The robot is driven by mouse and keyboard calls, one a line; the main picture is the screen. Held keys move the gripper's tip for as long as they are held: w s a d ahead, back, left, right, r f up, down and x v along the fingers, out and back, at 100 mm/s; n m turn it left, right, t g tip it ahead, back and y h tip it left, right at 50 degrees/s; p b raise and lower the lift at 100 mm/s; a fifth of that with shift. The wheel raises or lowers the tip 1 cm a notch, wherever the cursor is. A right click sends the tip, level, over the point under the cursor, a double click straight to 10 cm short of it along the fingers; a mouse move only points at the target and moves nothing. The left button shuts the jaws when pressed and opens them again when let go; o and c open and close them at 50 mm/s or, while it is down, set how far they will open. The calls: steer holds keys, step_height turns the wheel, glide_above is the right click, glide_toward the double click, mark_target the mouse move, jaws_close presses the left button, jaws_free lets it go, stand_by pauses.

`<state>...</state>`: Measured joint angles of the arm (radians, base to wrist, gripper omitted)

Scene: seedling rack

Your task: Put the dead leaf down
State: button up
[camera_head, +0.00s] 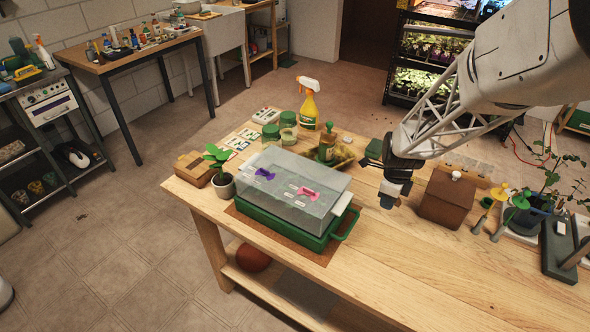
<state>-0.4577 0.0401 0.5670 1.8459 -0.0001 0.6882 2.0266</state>
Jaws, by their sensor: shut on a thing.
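My gripper (390,202) hangs from my arm over the wooden workbench (420,265), just left of a brown house-shaped box. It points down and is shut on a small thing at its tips. That thing is too small and dark here to make out its shape, and no dead leaf can be told apart clearly elsewhere on the bench. The exact gap between the tips and the bench top cannot be told.
A clear-lidded green propagator (340,232) stands left of my gripper, near a potted seedling (223,186). The brown box (448,202) is close right. The front bench is clear.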

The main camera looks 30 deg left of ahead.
steer(key=shift+a, duration=0.3)
steer(key=shift+w, duration=0.1)
glide_above(377, 181)
steer(key=shift+s+d+f, duration=0.15)
steer(key=shift+s+f, duration=0.2)
steer(key=shift+f, duration=0.35)
stand_by(0.4)
steer(key=shift+w, duration=0.1)
steer(key=shift+w, duration=0.2)
steer(key=shift+w+a+f, duration=0.15)
steer(key=shift+a+f, duration=0.05)
steer(key=shift+f, duration=1.6)
steer(key=shift+f, duration=0.1)
steer(key=o, duration=0.9)
steer(key=shift+c, duration=0.2)
